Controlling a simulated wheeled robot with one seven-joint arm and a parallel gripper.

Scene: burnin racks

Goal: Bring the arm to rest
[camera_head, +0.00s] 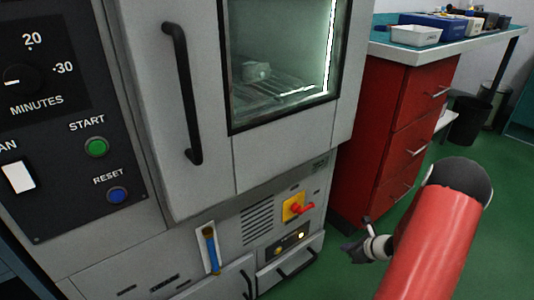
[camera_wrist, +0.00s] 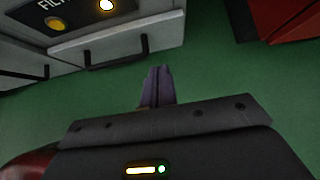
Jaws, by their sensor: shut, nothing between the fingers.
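My gripper (camera_head: 357,246) is at the lower right of the head view, in front of the lower part of the grey oven cabinet and above the green floor. My red arm (camera_head: 425,250) reaches up and bends down to it. In the wrist view the gripper's fingers (camera_wrist: 158,87) lie together, shut and empty, with green floor beyond them. Nothing touches the fingertips.
The oven cabinet (camera_head: 192,238) has a closed windowed door with a black handle (camera_head: 182,95). A red and yellow switch (camera_head: 296,207) sits low on it. A red drawer unit (camera_head: 400,120) stands to the right under a worktop. Green floor (camera_head: 340,277) is clear around the gripper.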

